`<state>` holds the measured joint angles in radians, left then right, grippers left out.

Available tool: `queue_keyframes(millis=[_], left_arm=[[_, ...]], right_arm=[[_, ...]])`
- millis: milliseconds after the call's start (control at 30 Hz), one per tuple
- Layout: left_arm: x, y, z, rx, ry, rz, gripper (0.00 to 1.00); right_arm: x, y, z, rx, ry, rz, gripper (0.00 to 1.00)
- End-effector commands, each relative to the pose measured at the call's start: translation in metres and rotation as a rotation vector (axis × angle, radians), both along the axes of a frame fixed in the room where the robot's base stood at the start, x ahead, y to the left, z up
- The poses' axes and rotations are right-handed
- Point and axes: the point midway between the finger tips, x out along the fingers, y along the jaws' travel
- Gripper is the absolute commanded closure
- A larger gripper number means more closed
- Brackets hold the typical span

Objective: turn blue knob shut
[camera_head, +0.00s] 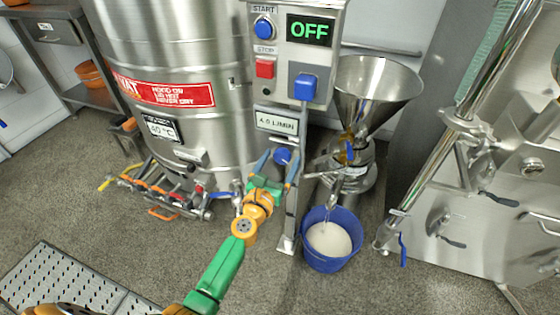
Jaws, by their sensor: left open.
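A round blue knob (283,157) sits on the grey post, below a flow label (277,123) that seems to read 4.0 L/MIN. My left gripper (279,163), on the green and orange arm coming up from the bottom, is open. Its two fingers reach up on either side of the knob in the picture; I cannot tell whether they touch it. The control box above has a green OFF display (309,31), a blue START button (264,28), a red STOP button (265,68) and a blue switch (305,87). My right gripper is not in view.
A large steel tank (190,60) stands left of the post, with valves and pipes (165,190) at its foot. The mill's steel hopper (375,90) is on the right, above a blue bucket (331,260) of whitish liquid. A steel machine (480,220) stands far right.

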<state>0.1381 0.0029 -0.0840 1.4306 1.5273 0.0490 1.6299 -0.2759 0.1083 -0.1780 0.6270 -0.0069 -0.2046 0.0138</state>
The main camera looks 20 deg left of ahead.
Motion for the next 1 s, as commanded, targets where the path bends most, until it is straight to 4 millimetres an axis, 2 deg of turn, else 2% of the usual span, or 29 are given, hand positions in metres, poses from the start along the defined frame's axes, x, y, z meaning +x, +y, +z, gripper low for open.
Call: queue_keyframes(millis=[33,300,333,667,1000], left_arm=[[-0.0001,0.0,0.0,0.0,0.0,0.0,0.19],[-0.0003,0.0,-0.0001,0.001,0.0,0.0,0.92],[-0.0003,0.0,-0.0001,0.001,0.0,0.0,0.96],[-0.0003,0.0002,0.0,0.065,-0.002,0.0,0.96],[-0.0002,0.0009,0.0005,0.334,-0.011,0.0,0.96]], right_arm=[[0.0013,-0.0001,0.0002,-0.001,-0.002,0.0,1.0],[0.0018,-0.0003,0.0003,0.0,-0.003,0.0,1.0],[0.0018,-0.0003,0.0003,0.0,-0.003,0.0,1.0],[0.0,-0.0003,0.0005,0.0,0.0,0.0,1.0],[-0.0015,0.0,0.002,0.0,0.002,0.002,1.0]])
